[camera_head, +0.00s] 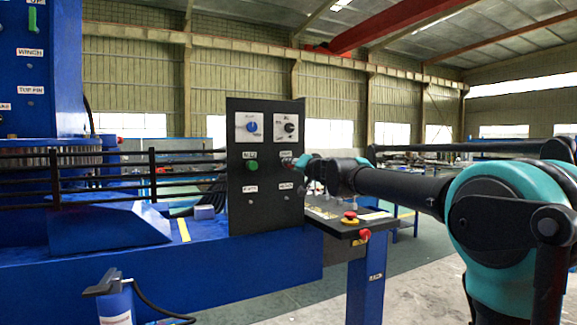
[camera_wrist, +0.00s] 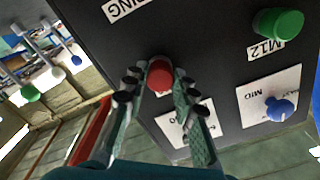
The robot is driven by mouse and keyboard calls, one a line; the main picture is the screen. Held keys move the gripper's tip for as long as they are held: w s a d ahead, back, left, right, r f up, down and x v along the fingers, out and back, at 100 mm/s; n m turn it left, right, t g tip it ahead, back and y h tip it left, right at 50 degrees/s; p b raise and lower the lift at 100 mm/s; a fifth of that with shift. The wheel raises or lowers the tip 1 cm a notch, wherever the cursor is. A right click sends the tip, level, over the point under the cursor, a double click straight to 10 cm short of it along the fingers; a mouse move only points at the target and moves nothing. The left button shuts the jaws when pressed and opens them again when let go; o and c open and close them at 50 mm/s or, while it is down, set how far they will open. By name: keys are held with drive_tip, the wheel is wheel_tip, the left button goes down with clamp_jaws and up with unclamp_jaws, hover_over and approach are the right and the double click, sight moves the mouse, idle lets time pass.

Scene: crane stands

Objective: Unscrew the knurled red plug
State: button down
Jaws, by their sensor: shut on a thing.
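The red plug (camera_wrist: 160,76) sits on the face of the black panel (camera_head: 240,210) in the wrist view. My gripper (camera_wrist: 157,78) is shut on it, with one finger on each side of its head. In the head view my gripper (camera_head: 300,163) reaches the panel from the right, at the panel's right part. I cannot clearly make out the red plug there. The knurling is too small to tell, and how far the plug is screwed in does not show.
A green plug (camera_head: 251,165) labelled M12 is left of my gripper. A blue knob (camera_head: 252,127) and a black knob (camera_head: 290,128) are above. A shelf with a red emergency button (camera_head: 350,217) lies below my arm. A blue fire extinguisher (camera_head: 114,300) stands in front.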

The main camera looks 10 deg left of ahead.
drive_tip(key=n, duration=0.5)
idle(0.3)
drive_tip(key=n, duration=0.5)
drive_tip(key=shift+n, duration=0.3)
drive_tip(key=n, duration=0.4)
drive_tip(key=shift+n, duration=0.4)
drive_tip(key=n, duration=0.5)
